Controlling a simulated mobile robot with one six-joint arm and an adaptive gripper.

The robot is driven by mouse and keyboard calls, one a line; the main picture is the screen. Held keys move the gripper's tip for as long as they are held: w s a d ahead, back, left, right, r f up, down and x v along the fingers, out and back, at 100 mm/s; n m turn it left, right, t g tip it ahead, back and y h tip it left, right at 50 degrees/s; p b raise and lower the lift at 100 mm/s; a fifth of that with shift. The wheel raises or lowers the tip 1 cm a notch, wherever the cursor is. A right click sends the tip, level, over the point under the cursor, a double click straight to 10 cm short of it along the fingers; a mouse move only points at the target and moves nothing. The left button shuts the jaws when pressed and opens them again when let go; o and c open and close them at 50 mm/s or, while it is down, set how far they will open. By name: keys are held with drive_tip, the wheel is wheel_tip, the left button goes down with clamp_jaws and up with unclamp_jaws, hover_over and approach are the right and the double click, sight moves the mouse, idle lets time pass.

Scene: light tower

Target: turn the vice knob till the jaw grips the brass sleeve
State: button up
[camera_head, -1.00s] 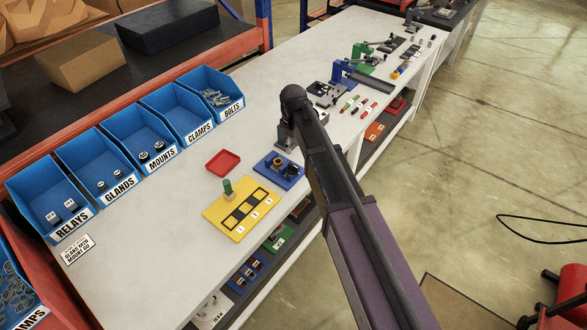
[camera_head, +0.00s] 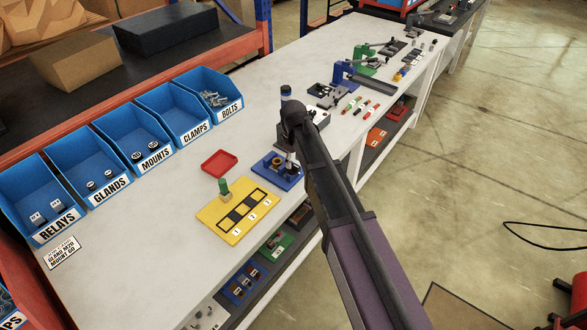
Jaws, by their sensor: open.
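The vice stands on a small blue plate (camera_head: 268,174) near the bench's front edge. The brass sleeve (camera_head: 276,162) shows as a small brass-coloured ring on it. My gripper (camera_head: 291,167) points down over the right part of this plate, right beside the sleeve. It is open. My wrist and gripper cover that side of the vice, so I cannot make out the knob or the jaw, nor whether the fingers touch anything. I cannot tell the gap between jaw and sleeve.
A yellow board (camera_head: 215,219) with numbered squares and a green-topped peg (camera_head: 224,187) lies in front. A red tray (camera_head: 219,163) is to its left. Blue bins (camera_head: 140,146) line the bench's back. Blue and green clamps (camera_head: 342,76) stand farther along.

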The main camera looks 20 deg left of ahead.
drive_tip(key=shift+f+b, duration=0.65)
drive_tip(key=shift+f, duration=0.3)
clamp_jaws()
